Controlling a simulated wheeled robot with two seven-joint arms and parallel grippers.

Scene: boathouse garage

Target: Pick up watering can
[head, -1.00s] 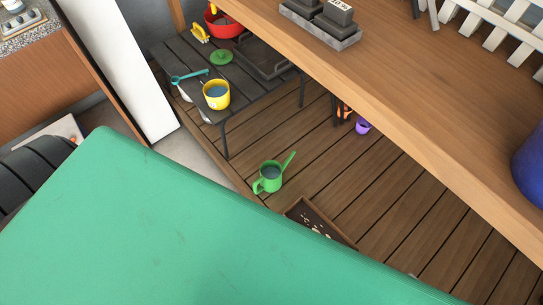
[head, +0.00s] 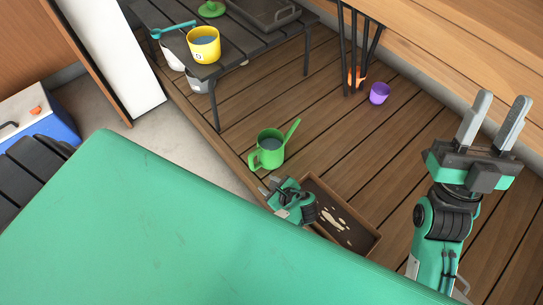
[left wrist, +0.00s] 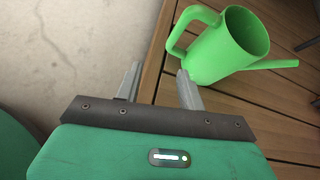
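A green watering can (head: 268,152) stands upright on the wooden deck, its handle at the left and its spout pointing up to the right. In the left wrist view the can (left wrist: 222,45) is at the upper right, beyond my fingertips. My left gripper (head: 269,187) is low beside the can, just in front of it, partly hidden by the green surface. Its two fingers (left wrist: 155,80) are apart with nothing between them. My right gripper (head: 497,115) is raised at the right, open and empty, its fingers pointing up.
A brown tray (head: 362,222) with pale pieces lies on the deck right of my left gripper. A dark slatted table (head: 225,60) bears a yellow pot (head: 204,45). A purple cup (head: 379,93) stands near a wooden bench. The deck between is clear.

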